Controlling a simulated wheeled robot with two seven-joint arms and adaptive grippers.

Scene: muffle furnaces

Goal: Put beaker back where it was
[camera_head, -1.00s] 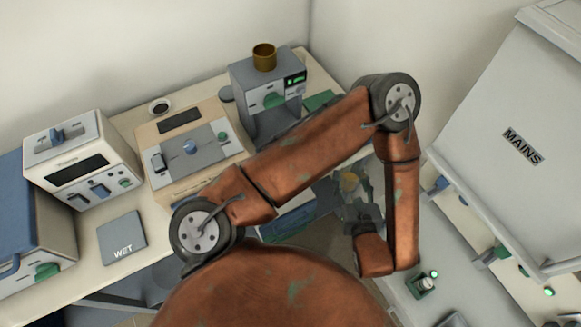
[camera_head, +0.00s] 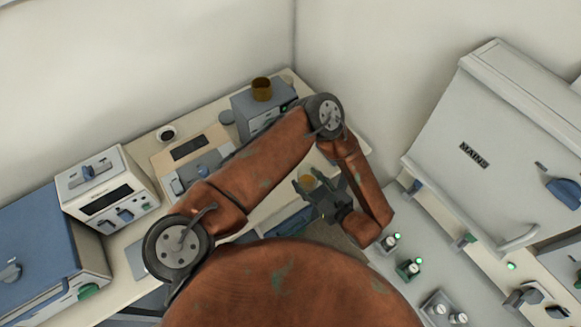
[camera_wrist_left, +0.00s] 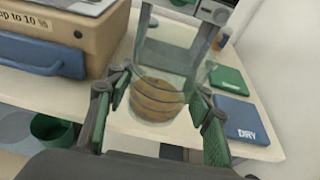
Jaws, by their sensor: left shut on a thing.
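My left gripper (camera_head: 318,192) is shut on the glass beaker (camera_head: 306,183), which has amber-brown contents. In the left wrist view the clear beaker (camera_wrist_left: 157,95) sits upright or nearly so between the two green-padded fingers (camera_wrist_left: 160,105), with the bench top behind it. In the head view it is held near the bench's front edge, right of my arm. A blue mat marked DRY (camera_wrist_left: 238,120) and a green mat (camera_wrist_left: 227,79) lie on the bench to the right in the wrist view. My right gripper is not in view.
A grey device (camera_head: 252,108) with a brown pot (camera_head: 262,89) on top stands at the bench's far end. A tan device (camera_head: 170,165) and a white device (camera_head: 108,188) stand further left. A large white MAINS unit (camera_head: 480,135) stands at right. My arm hides part of the bench.

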